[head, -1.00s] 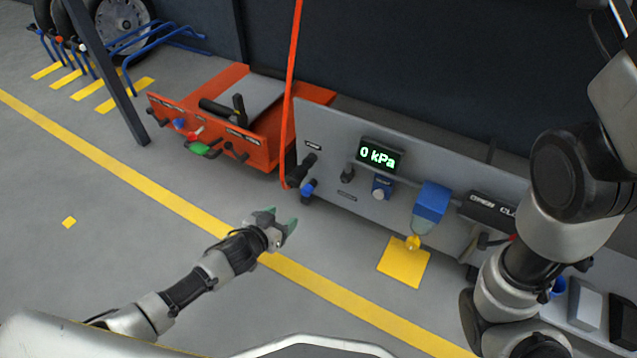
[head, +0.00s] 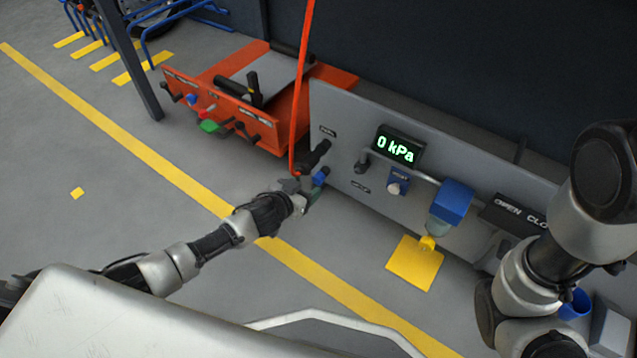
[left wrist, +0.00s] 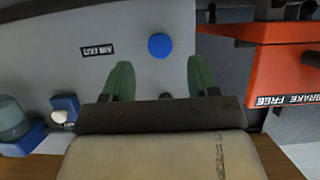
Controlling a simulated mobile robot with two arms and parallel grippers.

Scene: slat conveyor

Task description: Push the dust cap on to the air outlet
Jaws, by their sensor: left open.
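The blue dust cap (head: 320,177) is at the left end of the grey panel, just below a black fitting (head: 318,153). In the left wrist view the cap (left wrist: 161,46) is a round blue disc facing me, beyond and between my fingertips. I cannot tell how far it sits on the air outlet, which it hides. An air label (left wrist: 97,50) is on the panel beside it. My left gripper (head: 302,190) is close in front of the cap; its green fingers (left wrist: 160,78) are apart with nothing between them. My right arm shows, but its gripper does not.
The grey panel (head: 350,185) carries a gauge reading 0 kPa (head: 397,148), a blue-backed knob (head: 397,183) and a blue box (head: 453,203). An orange hose (head: 302,90) hangs close above my left gripper. An orange unit (head: 240,120) stands to the left.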

